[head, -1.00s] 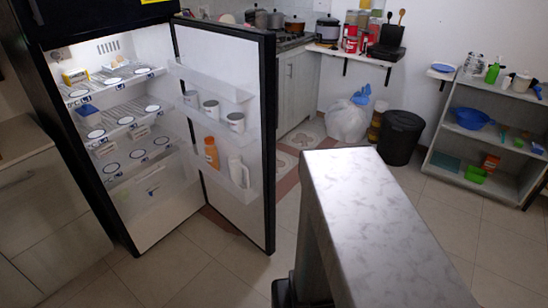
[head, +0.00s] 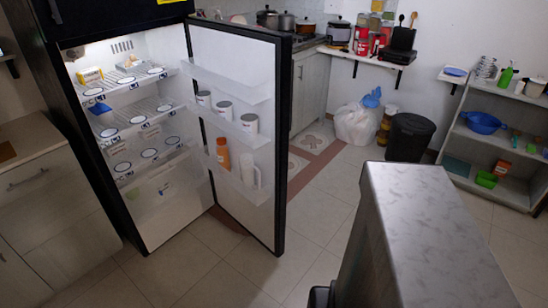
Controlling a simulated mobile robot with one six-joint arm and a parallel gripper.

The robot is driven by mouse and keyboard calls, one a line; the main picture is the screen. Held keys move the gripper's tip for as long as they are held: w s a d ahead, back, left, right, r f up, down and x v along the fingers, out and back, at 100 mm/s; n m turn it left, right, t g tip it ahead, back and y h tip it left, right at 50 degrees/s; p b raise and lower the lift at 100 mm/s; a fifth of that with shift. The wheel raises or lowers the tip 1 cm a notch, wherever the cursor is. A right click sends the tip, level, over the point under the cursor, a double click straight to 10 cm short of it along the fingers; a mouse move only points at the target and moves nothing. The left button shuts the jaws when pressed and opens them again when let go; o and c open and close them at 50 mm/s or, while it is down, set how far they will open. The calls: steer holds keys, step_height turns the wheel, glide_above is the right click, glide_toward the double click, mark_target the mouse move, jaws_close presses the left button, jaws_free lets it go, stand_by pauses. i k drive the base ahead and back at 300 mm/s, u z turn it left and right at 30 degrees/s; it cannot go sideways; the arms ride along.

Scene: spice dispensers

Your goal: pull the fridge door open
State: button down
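The fridge (head: 110,200) stands at the left in the head view, black outside and lit white inside. Its door (head: 235,120) stands wide open, swung out to the right, with its inner face and shelves showing. The door shelves hold white jars (head: 223,110), an orange bottle (head: 223,153) and a white jug (head: 249,170). Shelves inside the fridge carry several round blue-ringed white discs, a yellow box (head: 90,75) and a blue item (head: 99,108). The door's outer face and handle are hidden. My gripper is not in view.
A marble-topped counter (head: 425,225) juts into the foreground right of the door. A wooden cabinet (head: 50,200) stands left of the fridge. A black bin (head: 409,137), a white bag (head: 353,123) and a low shelf unit (head: 452,160) stand behind. Tiled floor between door and counter is clear.

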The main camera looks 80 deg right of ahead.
mark_target(251, 67)
steer(key=u, duration=0.05)
steer(key=i, duration=1)
steer(key=z, duration=0.05)
